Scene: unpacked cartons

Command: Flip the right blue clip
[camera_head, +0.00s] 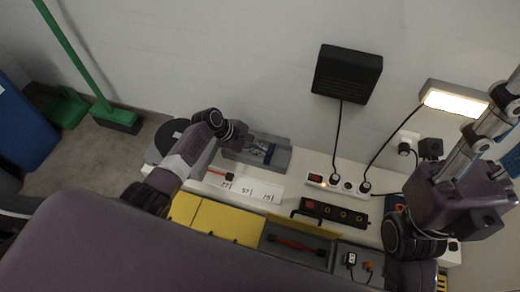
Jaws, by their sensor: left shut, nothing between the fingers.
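A grey tray (277,158) stands at the back of the white worktop. Small blue parts (262,149) show in it, but they are too small to tell the right blue clip or which way it is flipped. My left gripper (238,133) is shut and empty at the tray's left end, over its rear edge; I cannot tell whether it touches. My right arm comes in at the right, over the worktop's right end. Its gripper's fingers do not show.
A white labelled panel (250,187) lies in front of the tray. Yellow lids (225,222) and a grey bin with a red-handled tool (297,244) are nearer. A white power strip (338,187) and a black socket strip (335,213) lie right. A lit lamp (455,102) hangs on the wall.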

